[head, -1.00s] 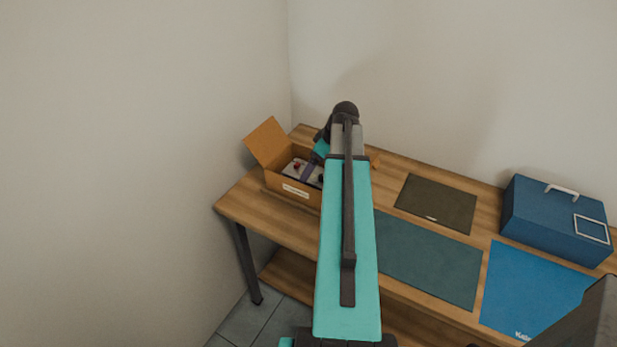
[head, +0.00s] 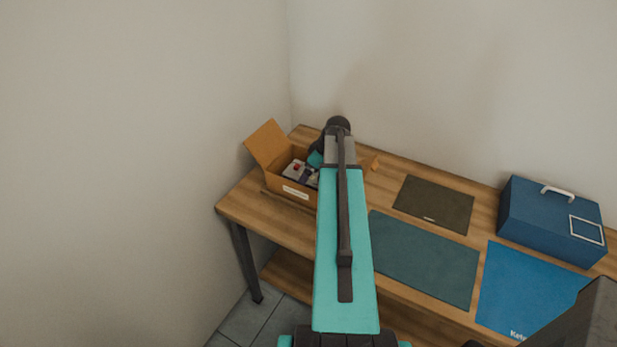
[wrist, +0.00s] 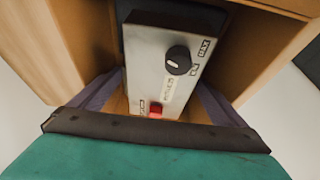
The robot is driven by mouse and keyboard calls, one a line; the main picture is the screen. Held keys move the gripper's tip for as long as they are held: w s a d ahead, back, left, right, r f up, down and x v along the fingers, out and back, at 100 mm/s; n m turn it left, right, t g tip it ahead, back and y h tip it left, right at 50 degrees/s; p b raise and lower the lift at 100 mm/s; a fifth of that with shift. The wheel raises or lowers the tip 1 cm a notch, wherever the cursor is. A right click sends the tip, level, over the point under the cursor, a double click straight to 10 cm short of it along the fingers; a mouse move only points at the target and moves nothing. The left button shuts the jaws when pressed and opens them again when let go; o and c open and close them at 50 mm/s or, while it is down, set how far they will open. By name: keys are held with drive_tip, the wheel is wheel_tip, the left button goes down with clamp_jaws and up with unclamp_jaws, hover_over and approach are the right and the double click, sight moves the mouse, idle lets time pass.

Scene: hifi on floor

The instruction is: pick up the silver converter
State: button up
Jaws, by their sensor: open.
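The silver converter (wrist: 163,72) is a box with a silver face, a black knob and a red switch, lying inside an open cardboard box (head: 293,190). In the head view part of the converter (head: 295,168) shows in the box, and my arm hides the rest. In the wrist view my gripper (wrist: 155,105) is open, with one finger on each side of the converter's near end. I cannot tell whether the fingers touch it.
The cardboard box stands at the left end of a wooden table (head: 270,218), with its flaps open. A dark mat (head: 433,204), a teal mat (head: 424,258), a blue mat (head: 525,293) and a blue case (head: 552,221) lie to the right. Walls stand close behind and left.

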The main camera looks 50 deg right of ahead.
drive_tip(key=shift+w+a+f, duration=0.1)
drive_tip(key=shift+w+f, duration=0.05)
drive_tip(key=shift+f, duration=0.25)
drive_tip(key=shift+c, duration=0.4)
drive_tip(key=c, duration=1.9)
drive_tip(key=shift+o, duration=0.2)
drive_tip(key=shift+r, duration=0.25)
drive_tip(key=shift+r+b, duration=1.45)
drive_tip(key=shift+r, duration=3.35)
